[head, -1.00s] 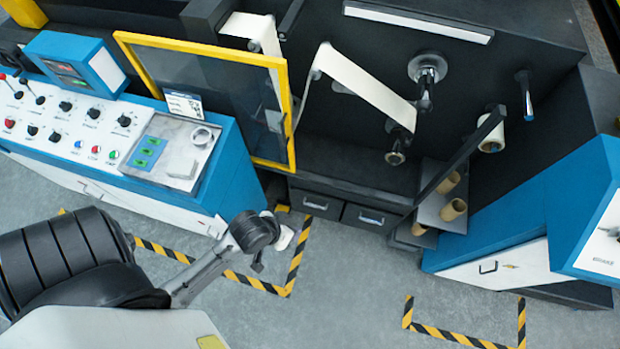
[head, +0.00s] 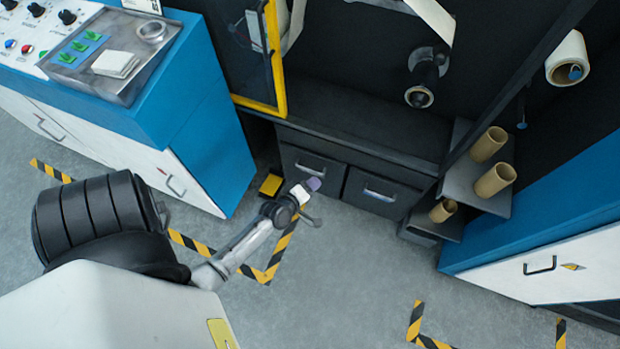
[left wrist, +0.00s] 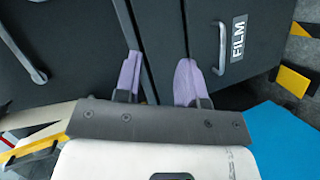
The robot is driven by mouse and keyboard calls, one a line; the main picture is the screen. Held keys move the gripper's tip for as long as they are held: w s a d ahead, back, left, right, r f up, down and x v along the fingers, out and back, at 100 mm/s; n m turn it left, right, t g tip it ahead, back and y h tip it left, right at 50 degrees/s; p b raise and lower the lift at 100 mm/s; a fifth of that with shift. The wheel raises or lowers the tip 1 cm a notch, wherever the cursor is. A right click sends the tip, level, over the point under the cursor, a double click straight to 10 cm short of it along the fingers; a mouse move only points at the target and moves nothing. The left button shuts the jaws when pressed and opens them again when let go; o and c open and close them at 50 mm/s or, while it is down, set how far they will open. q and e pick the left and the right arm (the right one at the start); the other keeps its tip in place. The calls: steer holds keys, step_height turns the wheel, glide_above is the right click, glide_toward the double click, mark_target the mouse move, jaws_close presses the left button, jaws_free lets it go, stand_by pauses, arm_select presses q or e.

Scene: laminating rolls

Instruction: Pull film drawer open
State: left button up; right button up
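The film drawer (head: 311,169) is the left one of two dark drawers under the machine in the head view. It looks shut. Its white FILM label (left wrist: 238,38) and metal bar handle (left wrist: 222,48) show in the left wrist view. My left gripper (head: 307,188) is in front of the drawer's lower part. In the wrist view its two purple-tipped fingers (left wrist: 160,78) are apart with nothing between them. The handle is just right of the right finger, outside the gap; I cannot tell whether they touch. My right gripper is not in view.
The other drawer (head: 378,193) has its own handle (left wrist: 28,58). A yellow pedal (head: 270,185) lies on the floor left of the gripper. The blue console (head: 205,140) stands left; a shelf with cardboard cores (head: 490,145) is right. Floor in front is clear.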

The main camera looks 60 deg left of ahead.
mark_target(310, 170)
arm_select(q)
steer(key=s+a+f+n+g+y+b, duration=0.1)
steer(key=s+a+f+n+y+b, duration=0.15)
steer(key=f+n+b, duration=0.4)
steer(key=s+a+f+n+y+b, duration=0.1)
steer(key=a+f+y+b, duration=0.2)
steer(key=f, duration=0.6)
steer(key=shift+h, duration=0.25)
steer(key=b+x, duration=0.6)
steer(key=x, duration=0.8)
steer(key=shift+d+r, duration=0.1)
steer(key=shift+r, duration=0.1)
steer(key=shift+w, duration=0.1)
steer(key=c, duration=0.6)
jaws_close()
